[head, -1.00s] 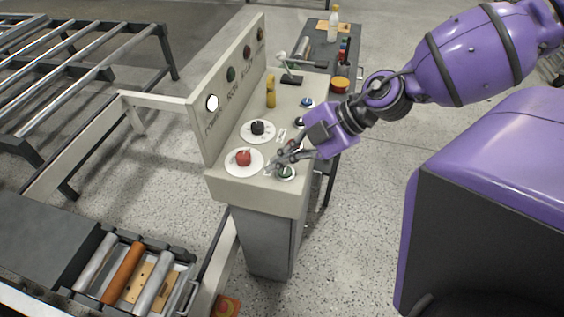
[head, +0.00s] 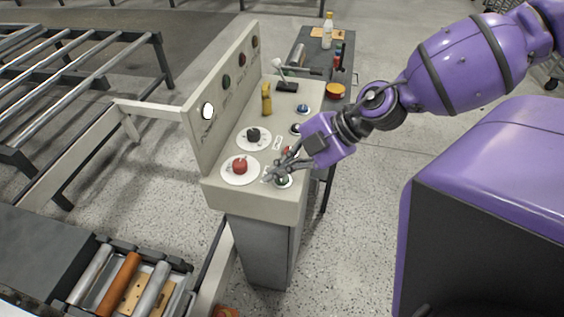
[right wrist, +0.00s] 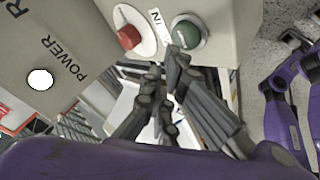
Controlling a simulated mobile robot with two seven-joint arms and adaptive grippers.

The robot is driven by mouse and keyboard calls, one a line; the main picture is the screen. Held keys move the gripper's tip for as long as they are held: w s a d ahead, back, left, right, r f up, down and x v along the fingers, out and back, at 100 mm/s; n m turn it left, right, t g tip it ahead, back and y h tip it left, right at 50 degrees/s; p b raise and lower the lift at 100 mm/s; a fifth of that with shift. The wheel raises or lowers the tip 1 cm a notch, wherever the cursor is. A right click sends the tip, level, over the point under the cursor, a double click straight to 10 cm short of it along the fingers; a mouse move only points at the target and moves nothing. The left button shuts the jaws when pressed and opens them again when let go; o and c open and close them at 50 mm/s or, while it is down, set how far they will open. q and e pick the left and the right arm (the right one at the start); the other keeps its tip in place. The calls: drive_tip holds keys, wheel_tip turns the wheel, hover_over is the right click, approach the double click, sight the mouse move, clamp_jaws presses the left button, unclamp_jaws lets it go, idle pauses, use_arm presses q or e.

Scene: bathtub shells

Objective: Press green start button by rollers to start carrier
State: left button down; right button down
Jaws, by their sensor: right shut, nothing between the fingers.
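My right gripper (head: 270,176) is shut and empty, low over the console top beside the green button. In the right wrist view its fingertips (right wrist: 168,66) are just below the button in the picture; I cannot tell whether they touch it. The rollers (head: 120,283), silver and orange, lie at the lower left. My left gripper is not seen in the head view.
A red button (head: 240,166) is left of the gripper, with a black knob (head: 253,135) behind it. A yellow handle (head: 266,100) and blue button (head: 303,109) stand farther back. The upright panel (head: 195,135) with a lit white lamp borders the left. A cart (head: 343,75) stands behind.

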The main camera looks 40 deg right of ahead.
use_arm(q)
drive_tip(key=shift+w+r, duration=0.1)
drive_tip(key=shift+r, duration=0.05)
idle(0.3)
use_arm(e)
drive_tip(key=shift+f, duration=0.15)
drive_tip(key=shift+f, duration=0.15)
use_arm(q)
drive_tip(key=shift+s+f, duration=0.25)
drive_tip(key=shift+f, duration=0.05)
use_arm(e)
drive_tip(key=shift+f, duration=0.15)
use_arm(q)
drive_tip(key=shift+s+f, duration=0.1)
